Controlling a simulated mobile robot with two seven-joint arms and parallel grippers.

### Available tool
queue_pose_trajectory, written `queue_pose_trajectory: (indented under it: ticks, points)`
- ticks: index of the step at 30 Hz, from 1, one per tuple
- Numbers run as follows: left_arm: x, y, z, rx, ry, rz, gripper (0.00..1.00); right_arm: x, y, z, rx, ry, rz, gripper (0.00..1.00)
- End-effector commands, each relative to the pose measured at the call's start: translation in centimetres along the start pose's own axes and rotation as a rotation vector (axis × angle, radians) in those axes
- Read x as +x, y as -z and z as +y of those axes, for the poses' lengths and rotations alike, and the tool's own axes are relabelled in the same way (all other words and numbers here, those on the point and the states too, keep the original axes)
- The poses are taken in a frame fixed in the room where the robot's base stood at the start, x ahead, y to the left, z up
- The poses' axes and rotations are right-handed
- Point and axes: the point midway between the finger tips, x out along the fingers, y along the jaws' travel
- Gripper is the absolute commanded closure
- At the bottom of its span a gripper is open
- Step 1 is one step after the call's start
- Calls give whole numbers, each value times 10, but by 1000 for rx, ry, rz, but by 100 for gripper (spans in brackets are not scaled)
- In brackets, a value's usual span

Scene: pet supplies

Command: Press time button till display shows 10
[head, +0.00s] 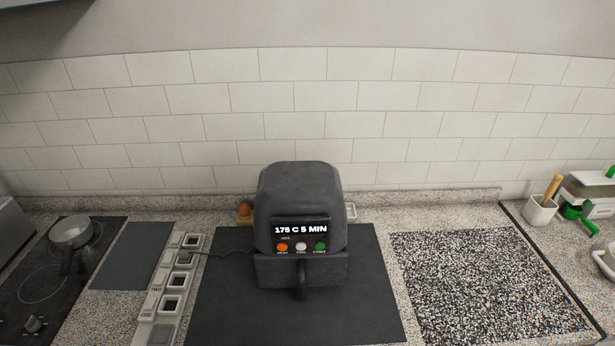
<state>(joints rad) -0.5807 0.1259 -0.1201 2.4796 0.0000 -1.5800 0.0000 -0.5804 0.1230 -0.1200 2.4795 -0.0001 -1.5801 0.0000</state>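A dark grey air fryer (299,190) stands upright on a black mat (225,305) in the middle of the counter. Its display (301,230) reads "175 C 5 MIN". Below the display is a row of three buttons: an orange one (282,247) on the left, a white one (301,246) in the middle and a green one (320,246) on the right. The small labels under the buttons are too blurred to read surely. A drawer handle (301,285) points forward below them. Neither of my grippers is in view.
A power strip (155,304) with a cord lies left of the mat. A speckled board (480,285) at right is bare. A white cup (540,211) with a wooden utensil stands at far right.

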Motion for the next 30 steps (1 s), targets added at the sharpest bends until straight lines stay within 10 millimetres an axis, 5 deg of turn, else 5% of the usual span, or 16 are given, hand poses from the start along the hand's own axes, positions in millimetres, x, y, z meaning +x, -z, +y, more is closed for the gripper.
queue_pose_trajectory:
  ticks: [8, 30]
  points:
    - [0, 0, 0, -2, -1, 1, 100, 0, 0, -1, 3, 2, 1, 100]
    - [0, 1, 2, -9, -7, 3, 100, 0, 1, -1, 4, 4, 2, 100]
